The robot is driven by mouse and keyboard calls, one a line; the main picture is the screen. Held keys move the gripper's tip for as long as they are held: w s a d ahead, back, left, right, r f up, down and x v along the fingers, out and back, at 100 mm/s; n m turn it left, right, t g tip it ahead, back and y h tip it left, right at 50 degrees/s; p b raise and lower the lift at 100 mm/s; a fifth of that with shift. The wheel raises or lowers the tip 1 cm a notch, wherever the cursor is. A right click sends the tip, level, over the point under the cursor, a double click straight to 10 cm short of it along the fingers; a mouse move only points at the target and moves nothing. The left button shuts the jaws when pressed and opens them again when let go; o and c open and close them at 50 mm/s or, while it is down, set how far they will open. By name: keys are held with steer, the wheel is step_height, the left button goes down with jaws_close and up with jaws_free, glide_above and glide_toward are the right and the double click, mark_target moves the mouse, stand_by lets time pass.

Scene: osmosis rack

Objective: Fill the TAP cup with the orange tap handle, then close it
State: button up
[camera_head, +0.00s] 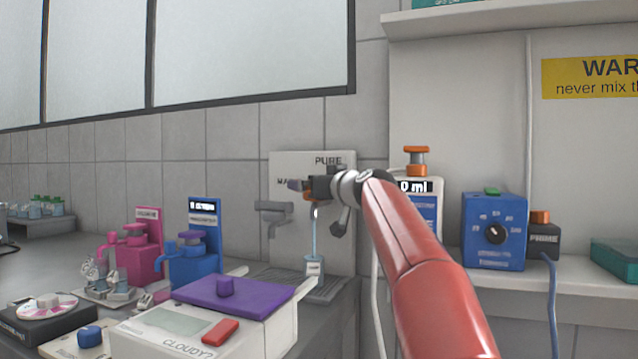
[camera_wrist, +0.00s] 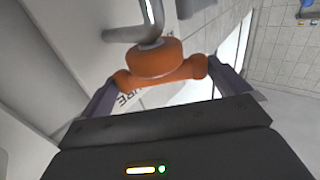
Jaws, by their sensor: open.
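The orange tap handle (camera_wrist: 155,60) sits between the two fingers of my gripper (camera_wrist: 163,76) in the wrist view, with its ends close to the fingertips. I cannot tell if they touch. In the head view my gripper (camera_head: 300,186) is at the pale tap panel (camera_head: 340,245), partly hiding the tap. The jaws are open. A thin light-blue stream (camera_head: 314,236) runs down from under the tap into a small cup (camera_head: 315,267) with a white label, standing on the grey drip tray (camera_head: 268,275). The cup's level is too small to tell.
A second grey tap (camera_head: 273,208) is left of the stream. A white box with a purple lid (camera_head: 235,292), a blue dispenser (camera_head: 193,262) and a pink one (camera_head: 137,252) stand on the left bench. A blue dial box (camera_head: 496,232) is at right, past my arm.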

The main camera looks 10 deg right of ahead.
steer(key=shift+c, duration=0.3)
steer(key=c, duration=0.6)
steer(key=shift+c, duration=0.2)
